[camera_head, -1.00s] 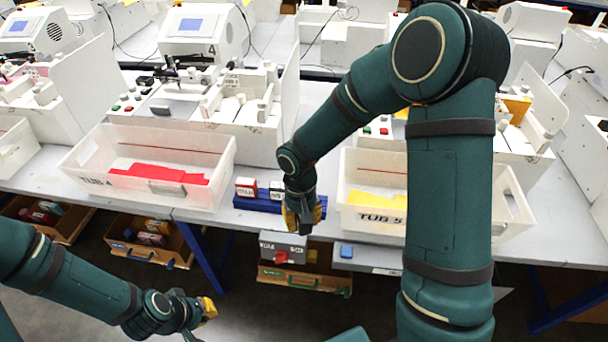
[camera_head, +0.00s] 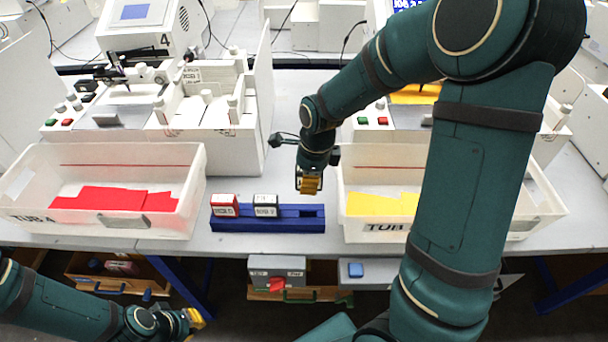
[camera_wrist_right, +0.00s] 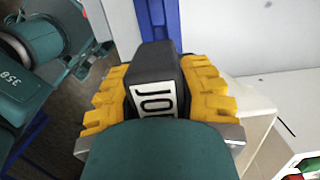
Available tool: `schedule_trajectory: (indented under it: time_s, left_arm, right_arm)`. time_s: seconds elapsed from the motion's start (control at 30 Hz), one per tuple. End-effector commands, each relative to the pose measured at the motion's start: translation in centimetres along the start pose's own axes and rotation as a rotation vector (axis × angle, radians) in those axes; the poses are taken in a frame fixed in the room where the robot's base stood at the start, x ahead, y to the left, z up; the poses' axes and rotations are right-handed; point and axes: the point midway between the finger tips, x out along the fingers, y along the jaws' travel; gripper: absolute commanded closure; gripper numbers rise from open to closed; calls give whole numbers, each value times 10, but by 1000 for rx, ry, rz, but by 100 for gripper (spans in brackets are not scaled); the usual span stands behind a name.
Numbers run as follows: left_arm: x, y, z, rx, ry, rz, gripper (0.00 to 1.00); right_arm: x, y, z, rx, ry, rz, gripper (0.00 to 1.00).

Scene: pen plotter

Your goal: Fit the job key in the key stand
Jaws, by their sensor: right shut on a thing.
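The blue key stand (camera_head: 268,224) lies on the table between two tubs. A red job key (camera_head: 225,206) and a dark job key (camera_head: 265,206) stand in its left and middle places, and the right place shows an open slot. My right gripper (camera_head: 310,184) points down above the stand's right end. In the right wrist view its yellow fingers (camera_wrist_right: 158,95) are shut on a black job key (camera_wrist_right: 155,72) with a white "JO..." label, partly hidden by the wrist. The stand's blue shows beyond the key (camera_wrist_right: 168,18). My left gripper (camera_head: 195,319) is low at left, its fingers unclear.
Tub 4 (camera_head: 42,212) with red sheets stands left of the stand. A tub with yellow sheets (camera_head: 545,205) stands close at right, partly behind my right arm. A pen plotter (camera_head: 205,105) stands behind. A grey switch box (camera_head: 277,268) hangs at the table's front edge.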

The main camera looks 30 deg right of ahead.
Motion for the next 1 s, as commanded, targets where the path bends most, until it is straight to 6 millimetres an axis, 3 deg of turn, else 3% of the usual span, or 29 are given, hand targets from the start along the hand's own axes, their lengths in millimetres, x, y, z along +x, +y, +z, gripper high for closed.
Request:
schedule_trajectory:
  time_s: [0.27,1.0]
  left_arm:
    - [12,-4,1,1,1,0,100]
    - [62,-23,-3,6,20,-1,100]
  right_arm:
    - [14,0,-2,-1,0,1,100]
    - [78,0,-10,-2,1,2,100]
